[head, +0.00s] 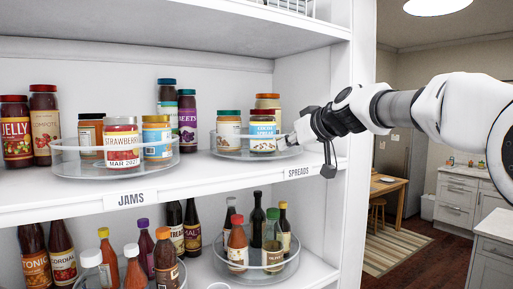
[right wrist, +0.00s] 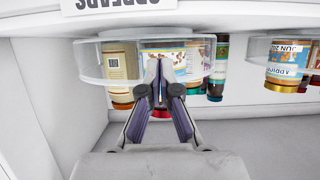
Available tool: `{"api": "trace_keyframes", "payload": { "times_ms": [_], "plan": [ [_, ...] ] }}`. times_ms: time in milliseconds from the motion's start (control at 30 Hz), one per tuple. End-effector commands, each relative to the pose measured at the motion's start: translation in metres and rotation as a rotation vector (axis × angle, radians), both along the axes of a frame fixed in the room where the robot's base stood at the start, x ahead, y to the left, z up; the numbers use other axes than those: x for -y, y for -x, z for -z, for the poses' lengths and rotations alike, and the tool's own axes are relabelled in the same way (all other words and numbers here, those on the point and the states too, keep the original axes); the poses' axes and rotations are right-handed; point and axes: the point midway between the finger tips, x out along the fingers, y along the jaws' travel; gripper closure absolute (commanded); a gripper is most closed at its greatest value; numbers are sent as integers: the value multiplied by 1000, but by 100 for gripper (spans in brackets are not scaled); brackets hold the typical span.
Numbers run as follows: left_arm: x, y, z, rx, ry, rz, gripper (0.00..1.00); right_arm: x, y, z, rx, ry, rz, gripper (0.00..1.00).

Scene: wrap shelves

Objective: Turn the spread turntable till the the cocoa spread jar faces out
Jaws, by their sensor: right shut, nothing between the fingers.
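The spread turntable (head: 229,151) is a clear, low-rimmed round tray on the upper shelf, above the SPREADS label. My right gripper (head: 289,139) is at the turntable's right rim. In the upside-down right wrist view its fingers (right wrist: 158,66) are together and empty, overlapping the rim; contact is unclear. My left gripper is out of view.
The jams turntable (head: 70,165) with several jars stands left on the same shelf, with more jars behind. A lower turntable (head: 236,272) holds bottles. The shelf's right upright (head: 358,120) is close to my right gripper. Bare shelf lies between the two upper turntables.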

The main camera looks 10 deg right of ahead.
Motion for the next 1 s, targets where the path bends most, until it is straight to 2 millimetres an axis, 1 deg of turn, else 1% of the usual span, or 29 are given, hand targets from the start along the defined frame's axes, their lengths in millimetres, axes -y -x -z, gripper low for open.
{"api": "trace_keyframes", "payload": {
  "times_ms": [700, 833, 1000],
  "plan": [
    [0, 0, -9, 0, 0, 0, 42, -2, -16, 0, 0, 1, 0, 100],
    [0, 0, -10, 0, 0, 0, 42, 2, -17, -1, 1, -1, 0, 100],
    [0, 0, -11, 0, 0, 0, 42, 11, -18, -1, 1, 0, 1, 100]
  ]
}}
